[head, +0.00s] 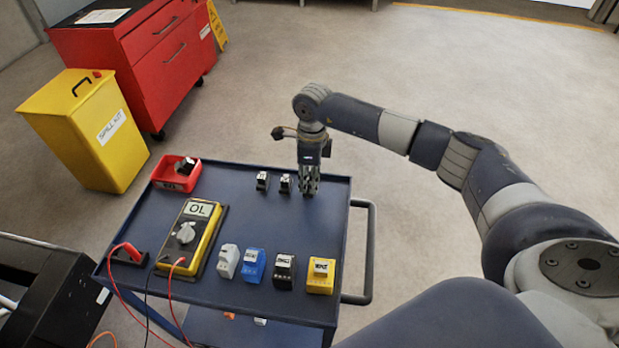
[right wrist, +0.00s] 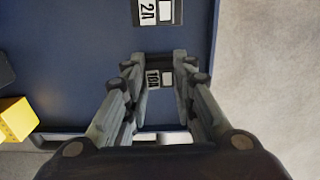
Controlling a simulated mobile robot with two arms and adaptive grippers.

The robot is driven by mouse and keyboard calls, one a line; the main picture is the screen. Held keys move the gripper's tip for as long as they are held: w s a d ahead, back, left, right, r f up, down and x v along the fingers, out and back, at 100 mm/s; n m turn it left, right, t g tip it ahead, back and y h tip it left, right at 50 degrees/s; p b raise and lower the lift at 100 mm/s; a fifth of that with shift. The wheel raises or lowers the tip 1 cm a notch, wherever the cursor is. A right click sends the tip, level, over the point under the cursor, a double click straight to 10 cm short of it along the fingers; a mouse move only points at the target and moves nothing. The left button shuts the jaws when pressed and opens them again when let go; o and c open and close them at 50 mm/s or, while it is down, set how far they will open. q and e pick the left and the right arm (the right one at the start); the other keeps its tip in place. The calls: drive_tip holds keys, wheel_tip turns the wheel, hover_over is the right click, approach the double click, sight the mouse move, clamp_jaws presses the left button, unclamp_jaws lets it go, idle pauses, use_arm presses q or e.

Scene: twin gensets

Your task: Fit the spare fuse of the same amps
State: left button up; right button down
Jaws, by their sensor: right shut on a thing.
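My right gripper (head: 309,190) points down at the back right of the blue cart top. In the right wrist view it is shut on a small black fuse (right wrist: 158,62) whose sideways white label seems to read 10A. Its height above the cart is hard to judge. Two similar dark fuses with white labels, a left one (head: 262,180) and a right one (head: 285,183), stand beside it. A fuse labelled about 2A (right wrist: 152,12) shows at the top of the wrist view. Another dark fuse (head: 185,165) lies in a red tray (head: 168,180). My left gripper is out of view.
A yellow multimeter (head: 203,232) reading OL, with red and black leads, lies on the cart (head: 232,210). Grey (head: 228,261), blue (head: 252,265), black (head: 284,271) and yellow (head: 320,276) blocks line its front. The cart's middle is clear. A handle (head: 369,250) is at right.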

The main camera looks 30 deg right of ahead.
sight(309, 181)
drive_tip(key=shift+r, duration=0.1)
drive_tip(key=shift+r+p, duration=2.2)
drive_tip(key=shift+r, duration=1.7)
